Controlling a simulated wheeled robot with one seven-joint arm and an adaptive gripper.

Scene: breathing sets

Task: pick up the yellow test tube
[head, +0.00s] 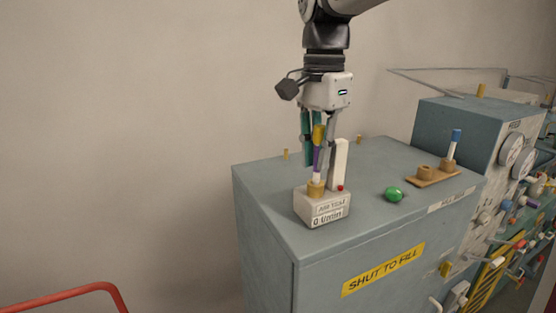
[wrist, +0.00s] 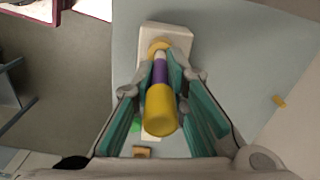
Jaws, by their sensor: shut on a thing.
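The yellow test tube (head: 318,137) has a yellow cap, a purple band and a pale lower part. It stands about upright, its lower end at the brass collar (head: 316,189) of a white block (head: 322,208) on the cabinet top. My gripper (head: 318,160) comes down from above, its fingers on both sides of the tube. In the wrist view the yellow cap (wrist: 160,112) is nearest the camera, and my gripper (wrist: 162,75) is shut on the tube below the cap. I cannot tell whether the tube's lower end is still inside the collar.
The grey-blue cabinet (head: 265,190) bears a white upright piece (head: 340,163), a green round object (head: 393,194) and a wooden holder (head: 432,178) with a blue-capped tube (head: 454,143). A taller gauge panel (head: 470,130) stands at right. The cabinet's left top is mostly clear.

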